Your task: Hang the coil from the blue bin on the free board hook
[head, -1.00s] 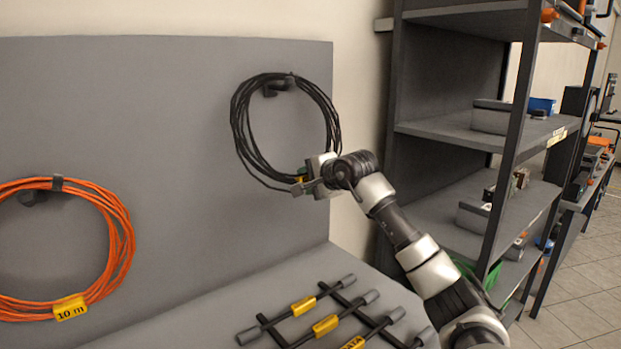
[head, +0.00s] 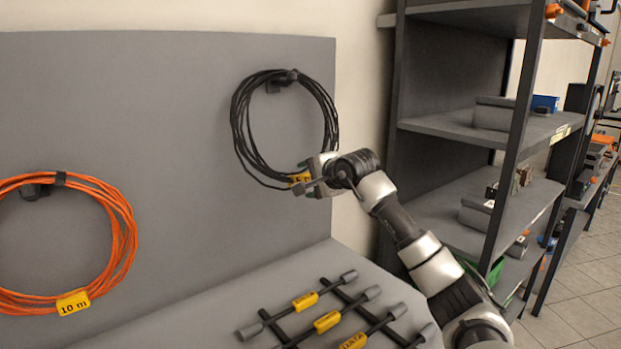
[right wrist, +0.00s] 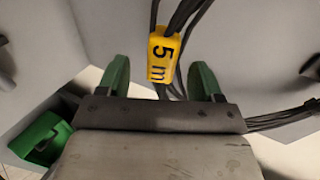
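The black coil (head: 240,125) hangs on the upper right board hook (head: 280,82), its loop lying against the grey board. Its yellow "5 m" tag (head: 299,178) is at the lower right of the loop and also shows in the right wrist view (right wrist: 163,57). My right gripper (head: 309,176) is beside the tag. In the right wrist view its green fingers (right wrist: 160,68) are spread, with the tag and black strands between and just beyond them, not clamped. My left gripper is not in view.
An orange "10 m" coil (head: 128,240) hangs on the left hook (head: 33,191). A black rack with yellow-tagged bars (head: 327,321) lies on the grey bench below. Metal shelving (head: 455,128) stands at right, with a small blue bin (head: 545,103) and a green bin (head: 494,272).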

